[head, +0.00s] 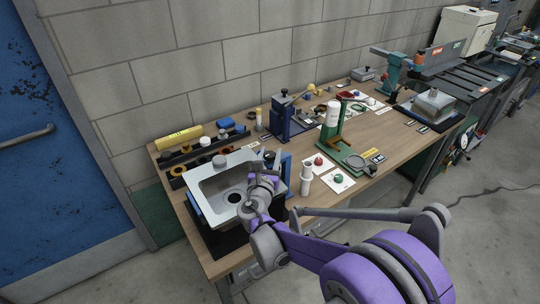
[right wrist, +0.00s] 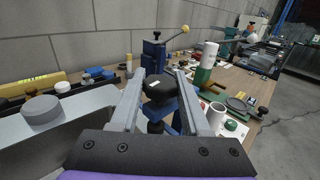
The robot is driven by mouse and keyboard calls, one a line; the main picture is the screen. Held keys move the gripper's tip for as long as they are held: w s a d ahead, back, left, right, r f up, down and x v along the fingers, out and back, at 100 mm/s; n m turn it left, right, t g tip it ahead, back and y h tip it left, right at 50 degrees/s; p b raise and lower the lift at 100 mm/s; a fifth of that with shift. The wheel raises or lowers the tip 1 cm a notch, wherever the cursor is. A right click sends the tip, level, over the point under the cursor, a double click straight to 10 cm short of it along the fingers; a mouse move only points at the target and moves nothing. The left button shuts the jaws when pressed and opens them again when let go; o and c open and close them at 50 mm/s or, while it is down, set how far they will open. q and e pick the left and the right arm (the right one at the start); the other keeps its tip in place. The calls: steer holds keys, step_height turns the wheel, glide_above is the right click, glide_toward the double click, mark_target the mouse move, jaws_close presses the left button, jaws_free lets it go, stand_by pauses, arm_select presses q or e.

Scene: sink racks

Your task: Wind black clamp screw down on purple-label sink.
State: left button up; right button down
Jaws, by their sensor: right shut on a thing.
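The near sink (head: 213,180) is a light grey basin on the left end of the bench, with a dark round drain hole. Its rim also shows in the wrist view (right wrist: 75,118). A blue clamp (head: 285,167) stands at its right edge, partly behind my right gripper (head: 266,160). In the wrist view, the black clamp screw knob (right wrist: 159,86) sits between the two grey fingers of this gripper, which is shut on it. The knob is hidden in the head view. I cannot make out a purple label. My left gripper is not in view.
A white cylinder (head: 306,180) stands right of the clamp. A blue press with a lever (head: 285,118) and a green stand with a white bottle (head: 331,118) are behind. Another metal sink (head: 433,103) sits far right. A yellow roll (head: 180,138) lies by the wall.

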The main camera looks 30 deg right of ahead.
steer(key=m+g+h+b, duration=0.1)
steer(key=m+g+h, duration=0.2)
steer(key=g, duration=0.1)
steer(key=shift+f+h, duration=0.1)
steer(key=shift+h, duration=0.2)
steer(key=m+g+h+b, duration=0.1)
steer(key=m+g+h, duration=0.1)
steer(key=m+g, duration=0.2)
steer(key=shift+g, duration=0.7)
steer(key=m+g+h, duration=0.1)
steer(key=m+g, duration=0.1)
steer(key=g, duration=0.2)
steer(key=shift+d+m, duration=0.1)
steer(key=shift+m, duration=0.3)
steer(key=shift+s+r+m+g+y, duration=0.15)
steer(key=shift+m+g, duration=0.65)
steer(key=shift+g, duration=0.45)
steer(key=shift+r+m+g+y, duration=0.15)
steer(key=shift+m+g, duration=0.65)
steer(key=shift+g, duration=0.75)
steer(key=shift+c, duration=2)
jaws_free()
steer(key=shift+f, duration=0.1)
steer(key=shift+m, duration=0.3)
steer(key=shift+f, duration=0.1)
